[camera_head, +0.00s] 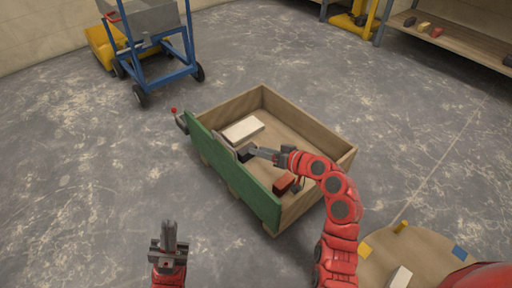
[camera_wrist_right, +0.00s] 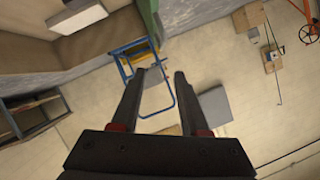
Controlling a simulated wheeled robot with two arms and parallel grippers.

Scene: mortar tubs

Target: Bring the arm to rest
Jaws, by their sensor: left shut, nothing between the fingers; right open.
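My right arm reaches over an open wooden crate (camera_head: 325,140) with a green side panel (camera_head: 235,172). My right gripper (camera_head: 250,153) is above the crate near that panel. In the right wrist view its fingers (camera_wrist_right: 160,75) stand apart with nothing held between them. A dark shape by its tips in the head view is too small to make out. A cream block (camera_head: 243,130) lies in the crate and also shows in the right wrist view (camera_wrist_right: 76,17). A red block (camera_head: 285,184) lies in the crate's near part. My left gripper (camera_head: 168,237) is shut and empty, low at the left, apart from the crate.
A blue-framed cart (camera_head: 160,65) with a grey tub stands at the back left beside a yellow object (camera_head: 103,45). A shelf (camera_head: 455,42) with small blocks is at the upper right. A round wooden top (camera_head: 425,255) is at the lower right. The left floor is clear.

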